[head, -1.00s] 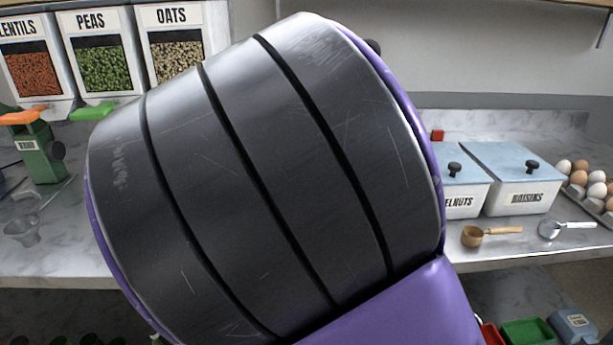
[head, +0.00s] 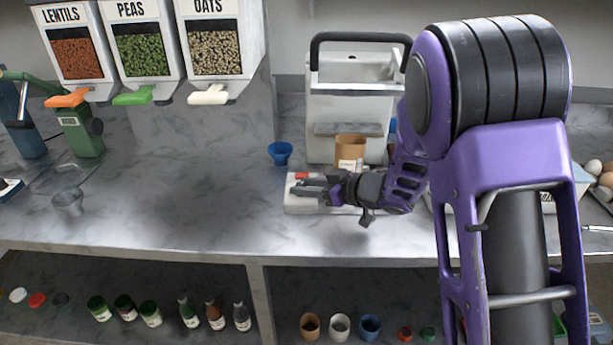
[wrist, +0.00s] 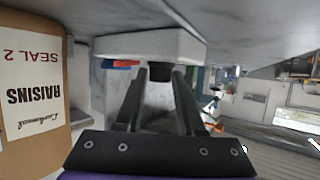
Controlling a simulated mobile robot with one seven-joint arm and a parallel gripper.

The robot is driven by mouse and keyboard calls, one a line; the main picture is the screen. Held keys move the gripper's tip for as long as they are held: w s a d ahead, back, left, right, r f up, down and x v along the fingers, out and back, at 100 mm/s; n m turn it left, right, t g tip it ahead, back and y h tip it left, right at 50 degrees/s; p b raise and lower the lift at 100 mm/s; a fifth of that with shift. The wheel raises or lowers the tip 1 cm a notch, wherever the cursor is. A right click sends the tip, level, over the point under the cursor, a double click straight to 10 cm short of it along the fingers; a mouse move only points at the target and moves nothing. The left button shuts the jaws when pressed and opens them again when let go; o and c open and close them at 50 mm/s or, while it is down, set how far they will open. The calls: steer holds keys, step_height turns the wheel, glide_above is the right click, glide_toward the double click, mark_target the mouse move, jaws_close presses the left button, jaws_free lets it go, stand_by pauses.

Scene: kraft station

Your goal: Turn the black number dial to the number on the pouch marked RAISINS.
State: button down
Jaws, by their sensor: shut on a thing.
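The black number dial (wrist: 160,72) sits on the white machine's front block (wrist: 150,45), which shows in the head view as a low base (head: 300,203). The dial's numbers and pointer are hidden.
A red part (head: 300,175) sits on the base's top. A blue cup (head: 280,152) stands to its left. The tall white housing with a black handle (head: 360,40) rises behind. Dispensers (head: 130,50) line the back left.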

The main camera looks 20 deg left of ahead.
steer(key=n+g+p, duration=0.1)
steer(key=g+p, duration=0.1)
steer(key=n+g+p, duration=0.1)
steer(key=shift+w+d+r+n+y, duration=0.1)
steer(key=shift+w+r+n+y, duration=0.05)
steer(key=shift+w+n+y, duration=0.15)
steer(key=shift+f+n+g+p, duration=0.15)
steer(key=shift+n+g+p, duration=0.4)
steer(key=shift+n+g, duration=0.25)
steer(key=shift+f+n+g+p, duration=0.1)
steer(key=shift+n+g+p, duration=0.55)
steer(key=shift+g, duration=0.25)
steer(key=shift+n, duration=0.25)
steer(key=c, duration=0.5)
jaws_free()
steer(key=shift+w, duration=0.1)
steer(key=v, duration=1.1)
steer(key=shift+w+d+r, duration=0.1)
steer(key=shift+w+d, duration=0.05)
steer(key=shift+d, duration=0.25)
